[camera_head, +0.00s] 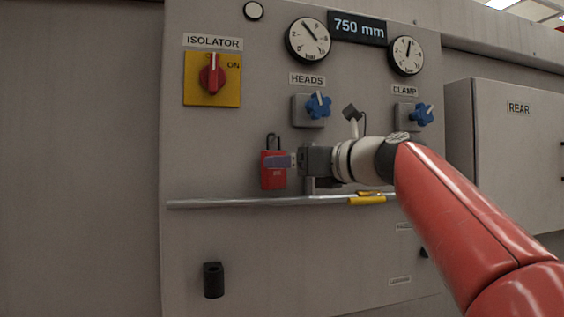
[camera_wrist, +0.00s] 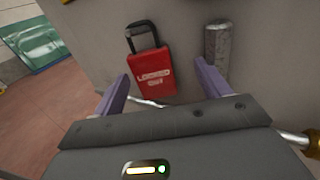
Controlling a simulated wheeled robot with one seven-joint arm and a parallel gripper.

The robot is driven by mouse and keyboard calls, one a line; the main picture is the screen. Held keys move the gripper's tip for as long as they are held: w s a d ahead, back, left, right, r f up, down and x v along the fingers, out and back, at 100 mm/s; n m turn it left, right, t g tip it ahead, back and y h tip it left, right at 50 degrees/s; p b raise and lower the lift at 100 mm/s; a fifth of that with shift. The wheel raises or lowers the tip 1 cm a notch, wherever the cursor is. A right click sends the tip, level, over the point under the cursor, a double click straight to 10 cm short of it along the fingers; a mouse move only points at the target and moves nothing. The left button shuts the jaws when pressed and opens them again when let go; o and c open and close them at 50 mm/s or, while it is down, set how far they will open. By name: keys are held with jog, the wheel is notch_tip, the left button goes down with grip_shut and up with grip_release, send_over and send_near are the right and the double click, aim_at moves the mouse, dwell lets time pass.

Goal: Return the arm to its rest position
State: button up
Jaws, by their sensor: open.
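My red and white arm reaches in from the right in the head view, in front of the machine panel. My gripper (camera_head: 283,161) is open at the panel, beside the red padlock. In the wrist view the two purple fingers of my gripper (camera_wrist: 158,88) stand apart, with the red padlock (camera_wrist: 152,73) marked "LOCKED OUT" beyond and between them. The padlock also shows in the head view (camera_head: 272,177), partly covered by a finger. Its black shackle is on top. I cannot tell whether a finger touches it.
A metal rail (camera_head: 240,202) runs across the panel just below my gripper, with a yellow-handled item (camera_head: 366,201) on it. The red isolator switch (camera_head: 212,74) and blue knobs (camera_head: 318,105) stick out above. A black holder (camera_head: 213,280) is lower left. The left side is clear.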

jog(key=s+d, duration=0.3)
jog(key=s, duration=0.2)
jog(key=s+d+f+n+g+h, duration=0.1)
jog(key=s+f+n+h, duration=0.2)
jog(key=f, duration=0.5)
jog(key=s+f+n+g+h, duration=0.1)
jog(key=s+f+n+h, duration=0.1)
jog(key=f+n, duration=0.45)
jog(key=s+d+f+n+g+h, duration=0.1)
jog(key=s+f+n+h, duration=0.15)
jog(key=f, duration=0.65)
jog(key=s+d+f+n+g+h, duration=0.2)
jog(key=s+d+f+n, duration=0.2)
jog(key=s+f+n, duration=0.3)
jog(key=s+d+f+n+g+h, duration=0.2)
jog(key=s+f+n, duration=0.6)
jog(key=f, duration=0.8)
jog(key=shift+s+d+f+h+b, duration=0.25)
jog(key=shift+s+d+h+b, duration=0.1)
jog(key=shift+d+h, duration=0.5)
jog(key=shift+c, duration=0.4)
